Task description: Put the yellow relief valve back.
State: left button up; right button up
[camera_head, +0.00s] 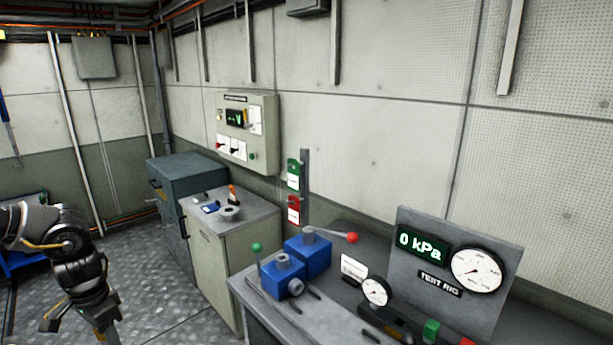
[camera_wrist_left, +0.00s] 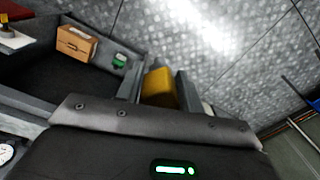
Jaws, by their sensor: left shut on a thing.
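My left gripper (camera_head: 104,338) hangs at the lower left of the head view, over the floor and left of the cabinets, its fingertips cut off by the lower edge. In the left wrist view a yellow block (camera_wrist_left: 158,87), which appears to be the yellow relief valve, sits between the fingers, and the gripper is shut on it. Its lower part is hidden behind the gripper body. In the head view the valve cannot be made out clearly. My right gripper is not in view.
A bench with a blue valve block (camera_head: 283,279), another blue block (camera_head: 308,257) and a test rig panel (camera_head: 408,277) reading 0 kPa stands at the lower right. A grey-green cabinet (camera_head: 215,270) with small items stands behind it. The floor (camera_head: 165,300) between is clear.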

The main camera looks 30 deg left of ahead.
pick_arm(q)
jog(key=s+d+f+n, duration=0.4)
jog(key=d+f, duration=0.9)
jog(key=d, duration=0.2)
jog(key=w+d+f+m, duration=0.2)
jog(key=w+d, duration=0.2)
jog(key=d, duration=0.7)
jog(key=w+d+r+m, duration=0.4)
jog(key=w+d, duration=0.4)
jog(key=d, duration=0.1)
jog(key=w+d+r+m, duration=0.2)
jog(key=w+r, duration=0.4)
jog(key=r, duration=0.1)
jog(key=w+d+r+m, duration=0.2)
jog(key=w+d+r, duration=0.1)
jog(key=w+r, duration=0.3)
jog(key=shift+r, duration=0.45)
jog(key=shift+a, duration=0.15)
